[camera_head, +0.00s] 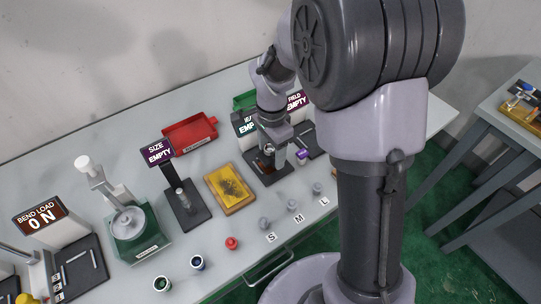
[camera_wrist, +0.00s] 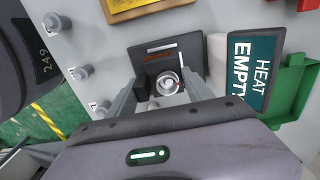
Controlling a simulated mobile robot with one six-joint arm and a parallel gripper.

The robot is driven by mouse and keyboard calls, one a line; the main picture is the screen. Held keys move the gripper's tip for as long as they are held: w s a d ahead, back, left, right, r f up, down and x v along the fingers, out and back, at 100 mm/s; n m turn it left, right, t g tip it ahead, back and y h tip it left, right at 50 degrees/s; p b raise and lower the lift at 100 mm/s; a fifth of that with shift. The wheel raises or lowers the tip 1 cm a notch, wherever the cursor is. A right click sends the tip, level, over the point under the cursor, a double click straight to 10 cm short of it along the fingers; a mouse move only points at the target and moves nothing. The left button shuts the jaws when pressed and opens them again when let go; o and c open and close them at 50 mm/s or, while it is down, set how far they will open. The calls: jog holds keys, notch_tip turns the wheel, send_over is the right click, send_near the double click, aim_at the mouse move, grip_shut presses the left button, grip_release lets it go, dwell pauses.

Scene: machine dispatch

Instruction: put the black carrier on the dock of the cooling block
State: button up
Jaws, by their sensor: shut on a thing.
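My gripper (camera_wrist: 166,88) is low over the black plate (camera_wrist: 190,50) of the station with the HEAT EMPTY sign (camera_wrist: 250,70). Its fingers are shut on a round, silver-topped piece (camera_wrist: 167,83) with a dark centre. I cannot tell whether this piece is the black carrier, or whether it touches the plate. In the head view my gripper (camera_head: 274,157) is at the same station, partly hidden by my arm. No block is labelled as the cooling block, and I cannot pick out its dock.
A yellow tray (camera_head: 231,188) lies left of the station, a red bin (camera_head: 190,134) behind. A SIZE EMPTY sign (camera_head: 159,152) stands farther left. A purple-topped piece (camera_head: 302,155) is close right of my gripper. Grey pegs (camera_head: 292,205) stand along the front edge.

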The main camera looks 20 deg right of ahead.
notch_tip(320, 180, down, 3)
jog(key=shift+b, duration=0.5)
jog(key=shift+r, duration=0.2)
jog(key=shift+f, duration=0.15)
jog(key=o, duration=1.5)
jog(key=shift+c, duration=0.2)
